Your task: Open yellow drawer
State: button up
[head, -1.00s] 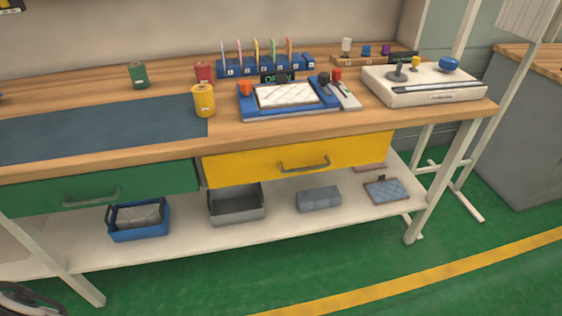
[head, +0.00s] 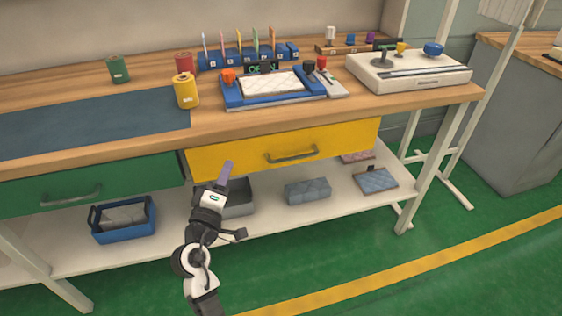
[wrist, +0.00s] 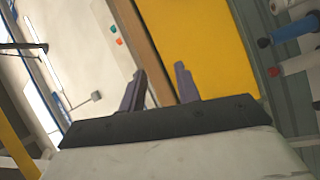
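The yellow drawer (head: 235,155) sits under the workbench top, right of the green drawer, and looks shut. Its grey bar handle (head: 292,155) is on the middle of its front. My gripper (head: 226,172) is in front of the drawer's lower left part in the head view, left of the handle and apart from it. In the wrist view my gripper (wrist: 160,86) shows two fingers apart with nothing between them. A yellow surface (wrist: 200,45), which looks like the drawer front, lies beyond the fingers there; no handle can be made out on it.
The green drawer (head: 120,178) is at the left, with its own handle. The lower shelf (head: 270,215) holds a blue bin (head: 124,220), a grey bin (head: 238,200) and a grey block (head: 307,190). A white bench leg (head: 440,160) stands at the right.

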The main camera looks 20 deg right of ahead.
aim_at(292, 157)
jog(key=s+d+f+g+h, duration=0.4)
jog(key=d+f, duration=0.2)
jog(key=d, duration=0.3)
jog(key=shift+m, duration=0.3)
jog(key=p+x, duration=0.1)
jog(key=x, duration=0.6)
jog(key=p+x, duration=0.1)
jog(key=x, duration=0.6)
jog(key=shift+a+r, duration=0.15)
jog(key=shift+r, duration=0.05)
grip_shut()
